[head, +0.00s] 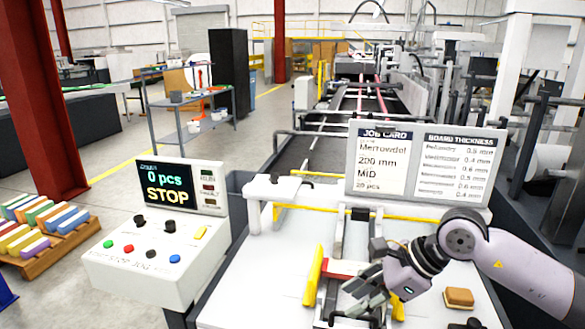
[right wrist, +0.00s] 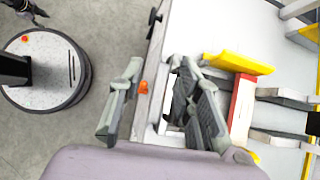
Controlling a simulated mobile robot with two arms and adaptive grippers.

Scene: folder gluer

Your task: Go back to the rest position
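My right gripper (head: 368,290) is over the white machine table (head: 255,300), beside the red crosspiece (head: 345,268) and the yellow upright guide (head: 314,275). In the right wrist view its two fingers (right wrist: 160,105) stand wide apart with nothing held between them. The table's edge and a small orange part (right wrist: 143,87) show in the gap between them. My left gripper is not in the head view. A dark jointed part at the top left of the right wrist view may belong to my left arm, but its fingers are not clear.
A control box (head: 150,275) with a screen (head: 168,190) reading "0 pcs STOP" stands at left. A job card board (head: 425,163) stands behind the table. A small tan-topped block (head: 459,297) lies right of my gripper. A rack of coloured stacks (head: 62,243) is far left.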

